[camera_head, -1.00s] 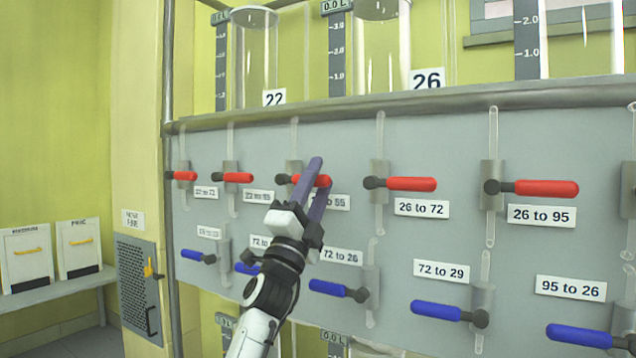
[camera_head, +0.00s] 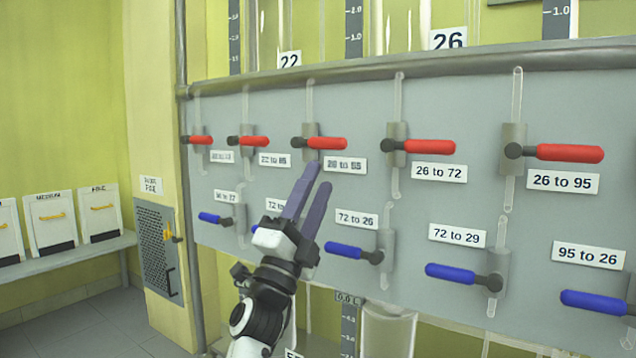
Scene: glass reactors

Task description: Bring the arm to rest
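My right gripper (camera_head: 314,179) is in front of the grey valve panel (camera_head: 360,190), with its two purple fingers pointing up and a narrow gap between them. The fingers look apart and hold nothing. Their tips sit just below a red valve handle (camera_head: 322,143) in the upper row, which lies level, pointing right. I cannot tell how far the fingers are from the panel. The gripper partly hides the label and a blue handle (camera_head: 256,230) in the lower row. My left gripper is not in view.
More red handles (camera_head: 430,146) run along the upper row and blue handles (camera_head: 345,251) along the lower row, all sticking out of the panel. A rail (camera_head: 420,69) tops the panel. At left are a mesh cabinet (camera_head: 157,252) and a shelf (camera_head: 68,258) with white boxes. Floor at lower left is clear.

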